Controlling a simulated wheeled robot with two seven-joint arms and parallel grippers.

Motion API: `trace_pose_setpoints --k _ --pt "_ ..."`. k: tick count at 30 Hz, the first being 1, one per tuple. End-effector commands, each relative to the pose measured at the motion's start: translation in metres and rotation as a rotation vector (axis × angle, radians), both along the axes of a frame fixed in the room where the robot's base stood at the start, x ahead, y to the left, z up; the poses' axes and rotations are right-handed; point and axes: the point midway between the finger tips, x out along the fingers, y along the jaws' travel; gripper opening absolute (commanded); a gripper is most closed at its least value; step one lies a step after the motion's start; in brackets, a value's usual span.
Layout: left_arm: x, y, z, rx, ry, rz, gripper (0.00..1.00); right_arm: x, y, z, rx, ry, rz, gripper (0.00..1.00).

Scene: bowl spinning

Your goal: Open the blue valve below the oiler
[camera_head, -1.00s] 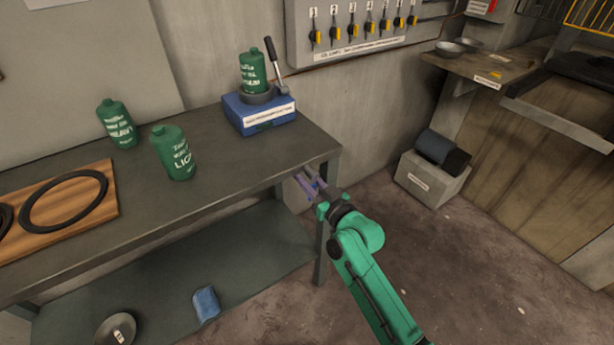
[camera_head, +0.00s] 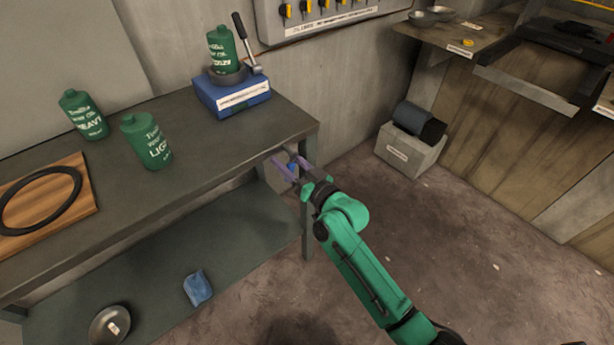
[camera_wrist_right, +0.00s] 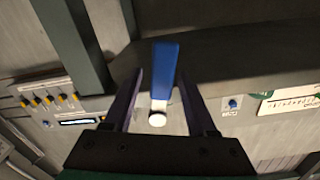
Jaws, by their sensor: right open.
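The blue valve handle (camera_wrist_right: 165,65) stands upright in the right wrist view, with a white round end (camera_wrist_right: 157,119) at its bottom. In the head view a small bit of blue (camera_head: 293,167) shows between my right fingers, under the bench's right end. My right gripper (camera_head: 285,165) is open there. In the wrist view its fingers (camera_wrist_right: 161,80) lie on either side of the handle, with gaps visible; contact cannot be told. The oiler (camera_head: 233,94), a blue box with a green bottle and a lever, sits on the bench above. My left gripper is not in view.
The dark bench (camera_head: 190,135) has its corner and leg close to my right gripper. Two green bottles (camera_head: 146,140) and a wooden board (camera_head: 60,215) are on top. A lower shelf (camera_head: 235,245) holds a blue object (camera_head: 197,288). A grey box (camera_head: 409,150) stands on the floor.

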Motion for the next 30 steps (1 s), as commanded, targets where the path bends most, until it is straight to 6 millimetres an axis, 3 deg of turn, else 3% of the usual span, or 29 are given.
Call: trace_pose_setpoints --k 15,25,26,28,30 --pt "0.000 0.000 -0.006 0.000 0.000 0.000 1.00 -0.096 -0.070 -0.002 -0.003 0.003 0.001 0.57" --pt "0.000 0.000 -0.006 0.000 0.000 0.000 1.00 -0.104 -0.075 0.000 0.000 0.000 0.001 0.57" --pt "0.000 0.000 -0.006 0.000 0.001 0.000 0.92 -0.104 -0.075 0.000 0.000 0.001 0.001 0.57" --pt "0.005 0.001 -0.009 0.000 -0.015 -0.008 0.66 -0.105 -0.075 -0.005 -0.001 0.003 0.000 0.57" --pt "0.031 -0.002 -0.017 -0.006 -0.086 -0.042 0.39 -0.107 -0.075 -0.021 -0.002 0.013 -0.003 0.57"
